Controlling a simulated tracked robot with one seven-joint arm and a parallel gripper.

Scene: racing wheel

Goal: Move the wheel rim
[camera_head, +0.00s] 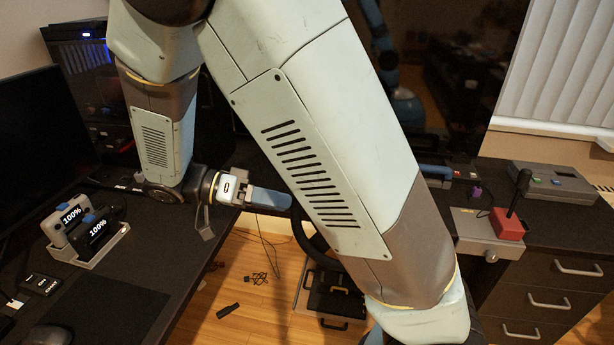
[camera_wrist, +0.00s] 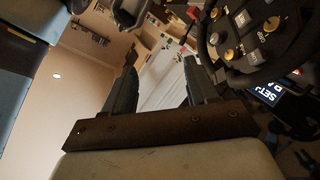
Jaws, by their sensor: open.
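The racing wheel's dark rim (camera_wrist: 272,70) is at the upper right of the wrist view, around a hub (camera_wrist: 250,30) with several buttons and knobs. The picture cuts off part of the wheel. My gripper (camera_wrist: 160,68) is open in the wrist view, with nothing between its two dark fingers. The rim is to the right of the right finger, and I cannot tell whether they touch. In the head view my arm hides most of the wheel; only a dark curved edge, possibly the rim, shows left of the large arm link.
A dark desk (camera_head: 150,265) on the left holds a stand (camera_head: 100,245) with two devices reading 100%. A monitor (camera_head: 40,150) stands behind it. A box with a red-based joystick (camera_head: 507,222) and a grey case (camera_head: 555,180) are on the right-hand desk. Cables lie on the wooden floor (camera_head: 255,310).

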